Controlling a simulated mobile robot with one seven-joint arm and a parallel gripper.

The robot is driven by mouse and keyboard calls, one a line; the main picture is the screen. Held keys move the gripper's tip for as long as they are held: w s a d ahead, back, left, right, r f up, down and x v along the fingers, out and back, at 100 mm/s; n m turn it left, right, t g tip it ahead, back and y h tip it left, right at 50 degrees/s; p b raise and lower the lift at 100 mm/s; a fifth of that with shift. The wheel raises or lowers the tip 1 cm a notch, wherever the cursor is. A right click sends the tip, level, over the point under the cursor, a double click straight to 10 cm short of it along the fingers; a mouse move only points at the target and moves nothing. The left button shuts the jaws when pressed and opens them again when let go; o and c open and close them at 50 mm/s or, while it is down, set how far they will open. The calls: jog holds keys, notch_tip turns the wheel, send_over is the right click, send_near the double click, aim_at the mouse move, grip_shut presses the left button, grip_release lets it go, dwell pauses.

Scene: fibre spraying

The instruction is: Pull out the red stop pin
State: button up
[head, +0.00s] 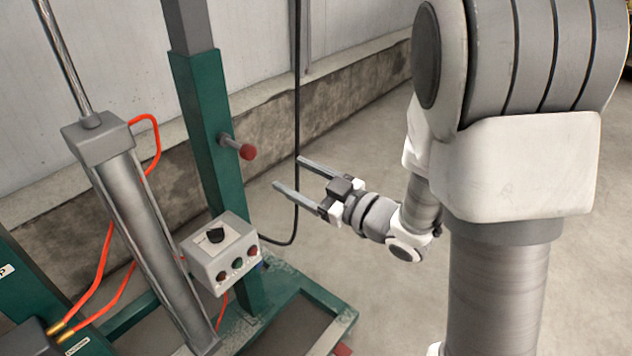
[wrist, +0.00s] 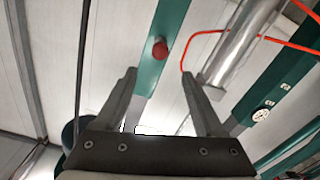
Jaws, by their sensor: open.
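The red stop pin (head: 248,152) has a round red knob on a short metal shaft. It sticks out of the green upright post (head: 207,130) in the head view. In the wrist view the red knob (wrist: 159,48) shows against the green post, beyond and between the fingertips. My gripper (head: 287,172) is open and empty, to the right of and a little below the pin in the head view. Its two long grey fingers point left toward the post. They also show in the wrist view (wrist: 158,75), spread apart, and do not touch the pin.
A control box (head: 220,252) with a black knob and coloured buttons sits below the pin. A metal cylinder (head: 135,215) with orange hoses (head: 103,262) stands to the left. A black cable (head: 297,100) hangs near my fingers. Bare floor lies to the right.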

jog(key=shift+b+v, duration=1.8)
jog(key=shift+v, duration=0.45)
